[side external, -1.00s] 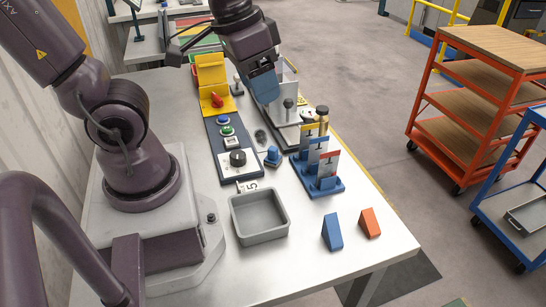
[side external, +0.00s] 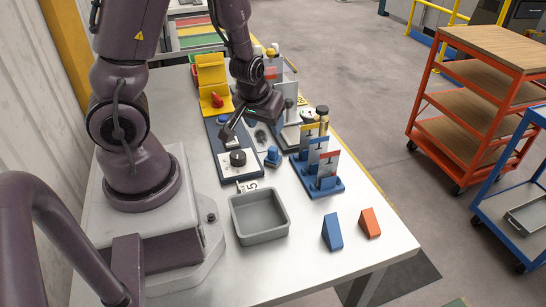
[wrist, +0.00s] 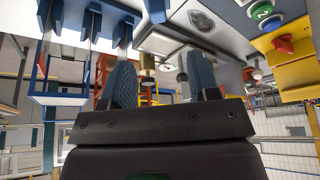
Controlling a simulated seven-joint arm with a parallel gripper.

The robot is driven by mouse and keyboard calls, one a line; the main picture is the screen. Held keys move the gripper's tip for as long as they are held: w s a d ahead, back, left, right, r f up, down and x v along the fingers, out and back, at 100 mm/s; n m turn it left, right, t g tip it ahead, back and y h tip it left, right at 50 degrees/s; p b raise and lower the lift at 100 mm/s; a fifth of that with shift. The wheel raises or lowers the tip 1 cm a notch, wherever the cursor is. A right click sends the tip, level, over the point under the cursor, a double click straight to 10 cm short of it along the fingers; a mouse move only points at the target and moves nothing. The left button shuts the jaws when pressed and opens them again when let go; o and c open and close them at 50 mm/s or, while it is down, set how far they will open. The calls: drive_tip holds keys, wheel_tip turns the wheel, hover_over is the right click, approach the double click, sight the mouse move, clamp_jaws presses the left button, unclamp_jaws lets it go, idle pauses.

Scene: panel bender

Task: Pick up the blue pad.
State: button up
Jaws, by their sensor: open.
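A small blue raised piece (side external: 272,156) stands on the table beside the control panel, and a blue wedge (side external: 332,231) stands near the front edge. I cannot tell for sure which blue thing is the pad. A blue piece, probably the small raised one, shows at the top of the wrist view (wrist: 157,10). My gripper is above the panel and machine in the side view, behind the small blue piece. In the wrist view my gripper (wrist: 160,76) has its two dark blue fingers apart, with nothing held between them. The fingertips are hard to make out in the side view.
The control panel (side external: 226,170) with a black knob lies left of the small blue piece. A blue card holder (side external: 325,186) stands to its right, and a grey tray (side external: 240,228) in front. An orange wedge (side external: 370,222) is near the table edge. The front table is otherwise mostly clear.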

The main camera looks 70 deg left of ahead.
sight(273, 148)
drive_tip(key=x, duration=1.1)
drive_tip(key=shift+s+d+f, duration=0.1)
drive_tip(key=shift+d+f, duration=0.1)
drive_tip(key=shift+f, duration=0.15)
clamp_jaws()
drive_tip(key=shift+r, duration=0.1)
drive_tip(key=shift+r, duration=4.95)
